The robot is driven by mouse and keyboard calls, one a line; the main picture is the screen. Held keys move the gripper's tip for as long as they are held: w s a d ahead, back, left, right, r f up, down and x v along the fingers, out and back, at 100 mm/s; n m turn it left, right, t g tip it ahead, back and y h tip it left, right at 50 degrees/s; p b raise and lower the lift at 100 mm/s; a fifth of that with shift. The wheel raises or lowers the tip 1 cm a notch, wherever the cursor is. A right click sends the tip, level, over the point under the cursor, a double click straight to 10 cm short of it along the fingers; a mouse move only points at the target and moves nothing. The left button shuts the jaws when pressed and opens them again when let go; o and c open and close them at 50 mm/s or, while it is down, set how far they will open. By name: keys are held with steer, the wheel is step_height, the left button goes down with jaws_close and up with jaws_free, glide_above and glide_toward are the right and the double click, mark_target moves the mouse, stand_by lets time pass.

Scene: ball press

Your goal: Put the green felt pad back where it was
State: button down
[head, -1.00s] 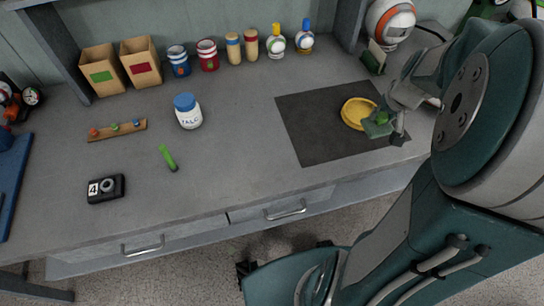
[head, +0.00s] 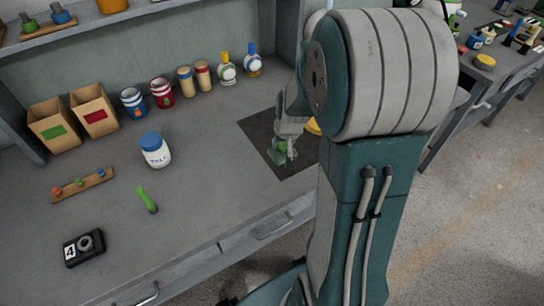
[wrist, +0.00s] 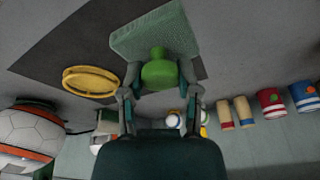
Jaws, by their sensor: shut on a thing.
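The green felt pad (wrist: 148,32), a flat grey-green block with a bright green knob, is held by its knob in my gripper (wrist: 160,88) in the wrist view. In the head view the pad (head: 277,157) hangs under my gripper (head: 284,144), over the dark mat (head: 262,130). My gripper is shut on the knob. I cannot tell exactly how high the pad is above the mat. The yellow round dish (wrist: 90,82) is beside the pad, apart from it in the wrist view. My arm hides most of the dish (head: 312,127) in the head view.
Bins, cans and bottles line the back wall. Bare bench lies between jar and mat.

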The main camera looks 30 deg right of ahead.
mark_target(276, 154)
steer(key=shift+w+a+f, duration=0.35)
steer(key=shift+a+f, duration=0.05)
steer(key=shift+f, duration=0.25)
steer(key=shift+w+a+f, duration=0.35)
steer(key=shift+f, duration=0.25)
steer(key=shift+w+d+f, duration=0.15)
steer(key=shift+f, duration=0.15)
steer(key=x, duration=0.3)
steer(key=shift+s+d+f, duration=0.1)
steer(key=shift+s+f, duration=0.1)
steer(key=shift+f, duration=0.35)
steer(key=shift+a, duration=0.6)
steer(key=shift+f, duration=0.1)
steer(key=shift+c, duration=1.6)
jaws_free()
steer(key=shift+d, duration=0.4)
steer(key=shift+a, duration=0.1)
